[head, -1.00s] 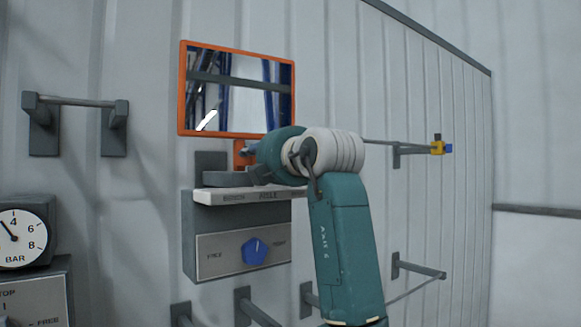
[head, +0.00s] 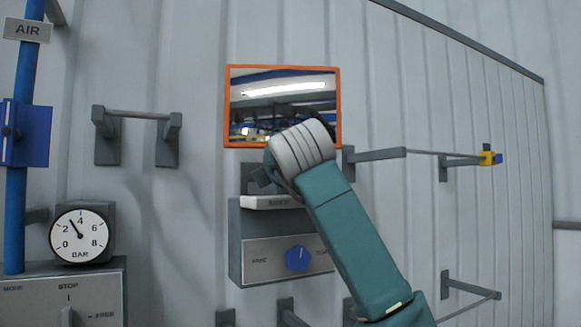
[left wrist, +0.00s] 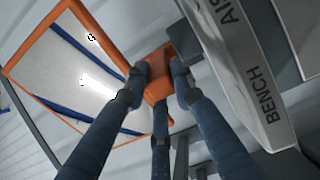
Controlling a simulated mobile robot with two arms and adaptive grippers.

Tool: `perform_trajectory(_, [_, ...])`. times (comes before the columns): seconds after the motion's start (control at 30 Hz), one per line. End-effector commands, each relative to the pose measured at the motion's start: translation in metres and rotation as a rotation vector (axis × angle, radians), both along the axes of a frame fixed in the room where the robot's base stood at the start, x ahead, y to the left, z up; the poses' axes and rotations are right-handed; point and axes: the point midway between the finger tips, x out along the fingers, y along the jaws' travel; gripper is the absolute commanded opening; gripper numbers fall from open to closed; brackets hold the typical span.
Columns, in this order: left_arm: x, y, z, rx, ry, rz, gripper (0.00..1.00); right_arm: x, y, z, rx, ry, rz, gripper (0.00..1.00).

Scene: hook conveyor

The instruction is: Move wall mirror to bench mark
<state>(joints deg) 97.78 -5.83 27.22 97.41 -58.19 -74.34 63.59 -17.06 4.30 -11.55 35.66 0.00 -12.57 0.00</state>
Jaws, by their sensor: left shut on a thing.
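The wall mirror (head: 250,80), a rectangle with an orange frame, is on the ribbed wall in the head view. Its glass reflects a bright lamp and blue beams. In the left wrist view the mirror frame (left wrist: 28,50) fills the upper left. My left gripper (left wrist: 160,82) is shut on the orange block (left wrist: 158,62) at the mirror's lower edge. In the head view my wrist hides the fingers and this block. The pale label ledge (left wrist: 238,70) reads BENCH and part of AISLE beside the fingers. It is partly hidden in the head view (head: 262,202). My right gripper is not in view.
A grey box with a blue knob (head: 299,259) is under the ledge. A pressure gauge (head: 80,234) and blue pipe (head: 18,200) stand left. A wall bracket (head: 138,114) is left of the mirror; rails with a yellow-blue end (head: 487,158) project right.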

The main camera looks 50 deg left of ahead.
Motion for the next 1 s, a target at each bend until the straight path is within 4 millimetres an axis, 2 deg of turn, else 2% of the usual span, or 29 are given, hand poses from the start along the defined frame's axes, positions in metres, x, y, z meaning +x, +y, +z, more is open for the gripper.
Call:
perform_trajectory(0.03, [-0.006, 0.005, 0.002, 0.002, -0.006, 0.017, 0.0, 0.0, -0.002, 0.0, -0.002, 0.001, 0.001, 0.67])
perform_trajectory(0.23, [-0.007, 0.006, 0.002, 0.002, -0.008, 0.02, 0.0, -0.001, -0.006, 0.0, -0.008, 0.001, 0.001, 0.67])
perform_trajectory(0.27, [-0.007, 0.006, 0.002, 0.002, -0.008, 0.02, 0.26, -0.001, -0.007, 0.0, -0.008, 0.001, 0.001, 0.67])
perform_trajectory(0.33, [-0.007, 0.006, 0.002, 0.001, -0.007, 0.02, 0.4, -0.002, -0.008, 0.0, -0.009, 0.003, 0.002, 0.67])
perform_trajectory(0.37, [-0.007, 0.005, 0.002, 0.001, -0.007, 0.019, 0.42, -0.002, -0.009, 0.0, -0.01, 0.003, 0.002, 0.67])
perform_trajectory(0.87, [-0.003, 0.002, 0.001, 0.001, -0.003, 0.008, 0.42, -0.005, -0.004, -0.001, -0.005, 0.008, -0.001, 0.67])
perform_trajectory(1.0, [-0.008, -0.006, 0.001, 0.002, -0.005, 0.008, 0.42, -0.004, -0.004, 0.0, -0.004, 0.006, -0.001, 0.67])
